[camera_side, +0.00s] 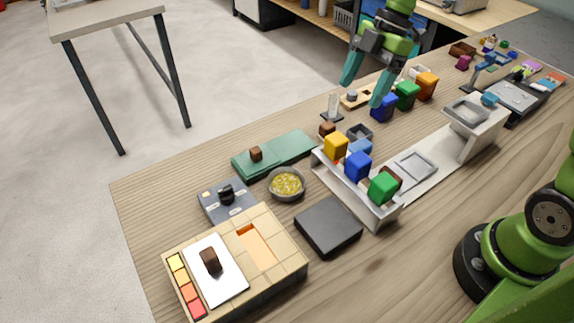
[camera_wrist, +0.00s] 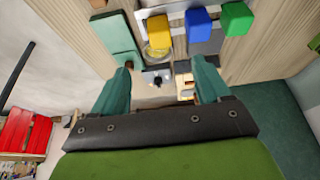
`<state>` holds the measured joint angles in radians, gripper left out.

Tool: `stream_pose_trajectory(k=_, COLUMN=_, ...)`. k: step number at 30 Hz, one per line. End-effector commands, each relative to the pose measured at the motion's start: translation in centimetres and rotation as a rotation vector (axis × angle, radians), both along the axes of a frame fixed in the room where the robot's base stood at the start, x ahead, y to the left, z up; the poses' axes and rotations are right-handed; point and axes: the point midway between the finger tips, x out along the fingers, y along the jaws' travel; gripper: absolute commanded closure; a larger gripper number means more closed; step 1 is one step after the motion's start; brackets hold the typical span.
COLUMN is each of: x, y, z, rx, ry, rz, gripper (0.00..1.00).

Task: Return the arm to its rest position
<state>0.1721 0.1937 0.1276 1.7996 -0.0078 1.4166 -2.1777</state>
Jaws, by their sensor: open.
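My gripper (camera_side: 366,88) hangs above the far middle of the table in the side view. Its two teal fingers are spread apart with nothing between them. In the wrist view my gripper (camera_wrist: 160,95) is also open and empty, with the table below. The green arm base stands at the right of the side view. No glass rod can be made out in either view.
A grey rack (camera_side: 360,193) holds yellow, blue and green blocks. More coloured blocks (camera_side: 406,95) stand near my gripper. A green board (camera_side: 274,154), a bowl (camera_side: 287,184), a dark box (camera_side: 328,226) and a tiled box (camera_side: 280,232) lie nearer the front.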

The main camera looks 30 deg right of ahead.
Motion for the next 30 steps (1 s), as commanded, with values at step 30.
stream_pose_trajectory(k=30, x=-7.8, y=-3.0, z=2.8, rx=0.09, ry=0.177, rz=-1.519, gripper=0.24)
